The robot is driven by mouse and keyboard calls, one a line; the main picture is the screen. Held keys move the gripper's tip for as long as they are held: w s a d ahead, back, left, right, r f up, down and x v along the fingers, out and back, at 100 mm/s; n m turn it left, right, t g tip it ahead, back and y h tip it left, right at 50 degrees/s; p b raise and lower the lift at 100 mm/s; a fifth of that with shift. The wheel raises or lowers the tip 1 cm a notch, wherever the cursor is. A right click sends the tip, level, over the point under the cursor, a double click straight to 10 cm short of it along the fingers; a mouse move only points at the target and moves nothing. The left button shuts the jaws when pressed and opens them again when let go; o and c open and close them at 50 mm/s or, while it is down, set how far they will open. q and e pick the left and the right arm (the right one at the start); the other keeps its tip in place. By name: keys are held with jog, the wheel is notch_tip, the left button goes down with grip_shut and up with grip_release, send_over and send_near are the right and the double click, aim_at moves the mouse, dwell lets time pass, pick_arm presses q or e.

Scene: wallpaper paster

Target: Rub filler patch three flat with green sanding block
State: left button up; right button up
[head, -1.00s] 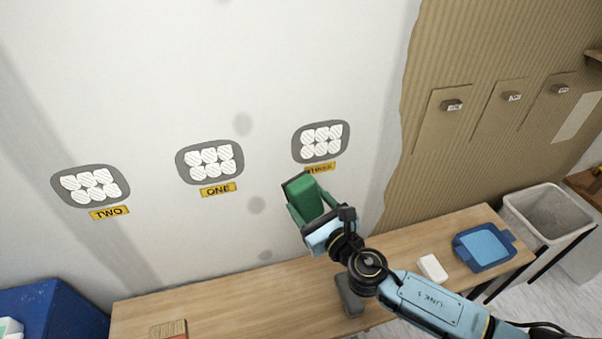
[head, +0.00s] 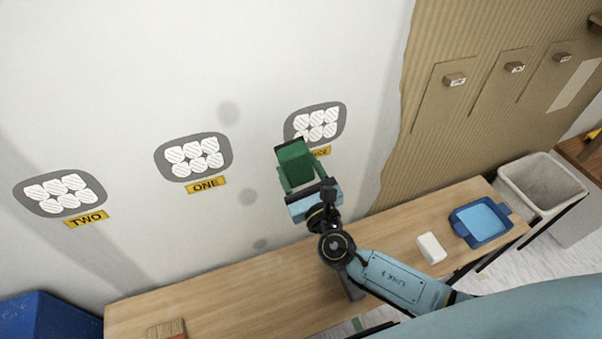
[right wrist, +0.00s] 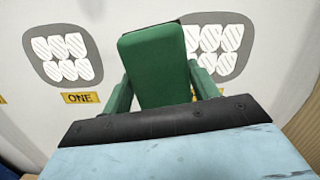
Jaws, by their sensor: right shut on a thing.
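Filler patch three (head: 316,122) is a grey rounded patch with several white hatched pieces, on the wall above a yellow label (head: 321,152) partly hidden by the block. My right gripper (head: 297,174) is shut on the green sanding block (head: 294,160) and holds it just below and left of patch three. In the right wrist view the block (right wrist: 153,65) stands between the green fingers, left of patch three (right wrist: 215,42) and overlapping its left edge. Whether the block touches the wall cannot be told. My left gripper is not in view.
Patches one (head: 193,157) and two (head: 60,192) are on the wall to the left. The wooden bench (head: 235,290) below bears a brush (head: 167,329), a white block (head: 431,248) and a blue tray (head: 482,221). A bin (head: 543,185) stands at right.

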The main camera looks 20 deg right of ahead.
jog(key=w+b, duration=0.1)
jog(key=w, duration=0.4)
jog(key=shift+w+a, duration=0.1)
jog(key=shift+w, duration=0.1)
jog(key=shift+w+r, duration=0.15)
jog(key=shift+w, duration=1.1)
dwell(3.3)
dwell(0.5)
jog(key=shift+d, duration=1.85)
jog(key=shift+d, duration=0.1)
jog(key=shift+w+d, duration=0.15)
jog(key=shift+d, duration=3.2)
jog(key=shift+d, duration=1.75)
